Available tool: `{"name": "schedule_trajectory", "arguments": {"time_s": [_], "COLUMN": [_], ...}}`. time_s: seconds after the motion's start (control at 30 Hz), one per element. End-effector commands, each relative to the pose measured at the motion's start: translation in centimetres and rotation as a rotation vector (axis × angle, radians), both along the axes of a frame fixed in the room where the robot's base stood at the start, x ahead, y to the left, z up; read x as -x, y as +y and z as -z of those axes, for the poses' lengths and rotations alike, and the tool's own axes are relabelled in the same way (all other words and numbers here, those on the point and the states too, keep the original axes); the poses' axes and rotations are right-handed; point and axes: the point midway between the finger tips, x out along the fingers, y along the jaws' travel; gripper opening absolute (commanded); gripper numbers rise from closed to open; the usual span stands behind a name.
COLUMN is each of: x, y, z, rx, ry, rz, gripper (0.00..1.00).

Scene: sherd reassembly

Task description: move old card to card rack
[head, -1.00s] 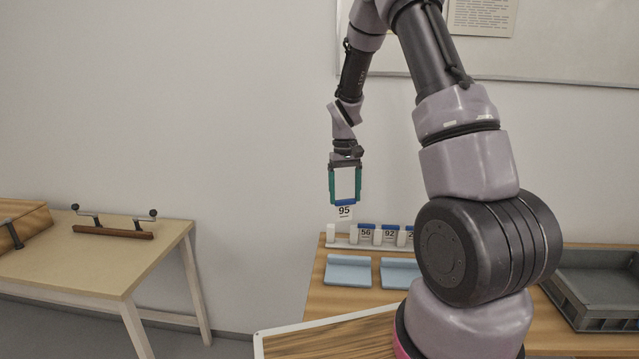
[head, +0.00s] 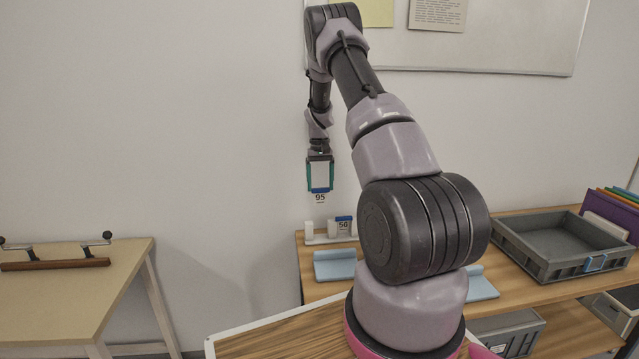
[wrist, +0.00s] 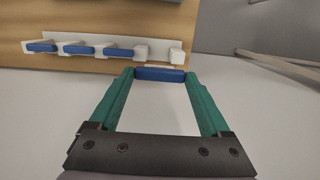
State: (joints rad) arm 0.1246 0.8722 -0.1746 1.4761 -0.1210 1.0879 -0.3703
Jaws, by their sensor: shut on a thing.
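The old card (head: 320,198) is white with a blue top edge and the number 95. It hangs from my gripper (head: 320,188), whose green fingers are shut on its blue edge. The blue edge (wrist: 160,74) also shows between the fingertips in the wrist view. The card rack (head: 318,239) is a white rail with upright posts on the wooden bench, below the held card and apart from it. A card numbered 56 (head: 344,226) stands in it. In the wrist view the rack (wrist: 110,41) holds several blue-topped cards, with a gap between posts at its right end.
Light blue trays (head: 334,266) lie in front of the rack. My arm hides the middle of the bench. A grey crate (head: 535,262) and coloured folders (head: 612,213) are at the right. A separate table (head: 110,285) with a handled tool is at the left.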

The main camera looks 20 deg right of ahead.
Motion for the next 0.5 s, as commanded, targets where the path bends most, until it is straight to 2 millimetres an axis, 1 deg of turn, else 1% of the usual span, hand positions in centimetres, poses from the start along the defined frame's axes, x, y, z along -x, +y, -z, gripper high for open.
{"name": "schedule_trajectory", "arguments": {"time_s": [0.5], "x": [0.1], "y": [0.1], "z": [4.4], "rx": [-0.001], "ry": [0.002], "rz": [-0.001], "gripper": [0.28]}}
